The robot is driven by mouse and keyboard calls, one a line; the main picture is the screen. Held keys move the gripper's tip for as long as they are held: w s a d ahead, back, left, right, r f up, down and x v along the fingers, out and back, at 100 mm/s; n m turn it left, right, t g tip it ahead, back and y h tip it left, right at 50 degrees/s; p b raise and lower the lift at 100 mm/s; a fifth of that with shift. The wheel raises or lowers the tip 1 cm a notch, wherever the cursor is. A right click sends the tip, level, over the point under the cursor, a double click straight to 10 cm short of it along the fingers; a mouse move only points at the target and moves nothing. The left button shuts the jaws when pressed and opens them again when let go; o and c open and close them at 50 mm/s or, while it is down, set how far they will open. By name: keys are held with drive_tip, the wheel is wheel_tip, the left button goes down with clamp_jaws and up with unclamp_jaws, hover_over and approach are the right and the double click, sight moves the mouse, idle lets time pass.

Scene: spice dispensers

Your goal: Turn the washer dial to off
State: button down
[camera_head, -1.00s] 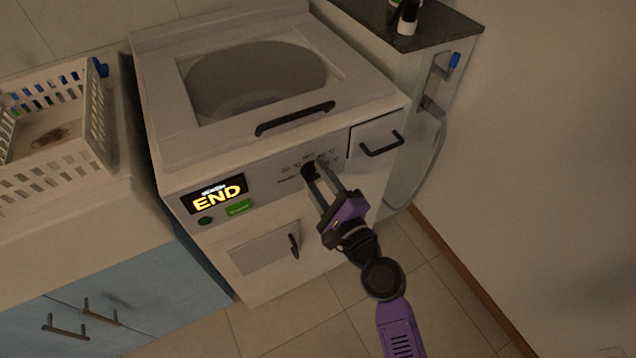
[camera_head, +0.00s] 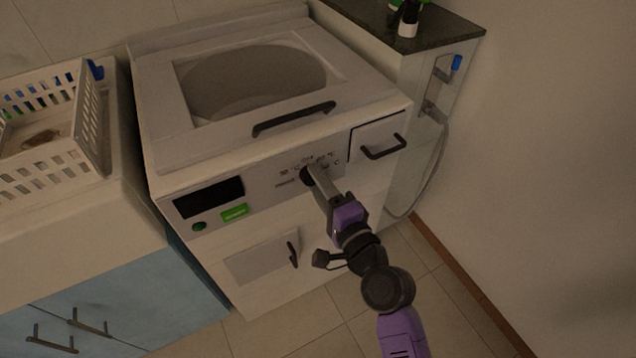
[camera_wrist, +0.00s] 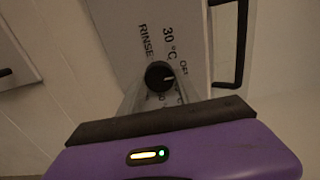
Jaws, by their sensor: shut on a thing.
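The white washer (camera_head: 265,208) has a black dial (camera_head: 309,175) on its front panel, ringed by printed labels. In the wrist view the dial (camera_wrist: 159,76) has a pale pointer line pointing right, near the printed "OFF" (camera_wrist: 183,67); "30 °C" and "RINSE" are also printed there. The display (camera_head: 208,197) is dark. My gripper (camera_head: 312,177) is shut on the dial, with its fingers on either side of it.
A drawer handle (camera_head: 384,147) sticks out right of the dial, and the lid handle (camera_head: 293,119) is above it. A lower door handle (camera_head: 292,254) is below. A white basket (camera_head: 55,125) stands on the left counter. The tiled floor in front is clear.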

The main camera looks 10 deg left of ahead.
drive_tip(key=c, duration=0.8)
unclamp_jaws()
drive_tip(key=shift+c, duration=0.2)
drive_tip(key=v, duration=0.7)
drive_tip(key=shift+s+d+b, duration=0.2)
drive_tip(key=shift+s+b, duration=0.1)
drive_tip(key=shift+s, duration=0.05)
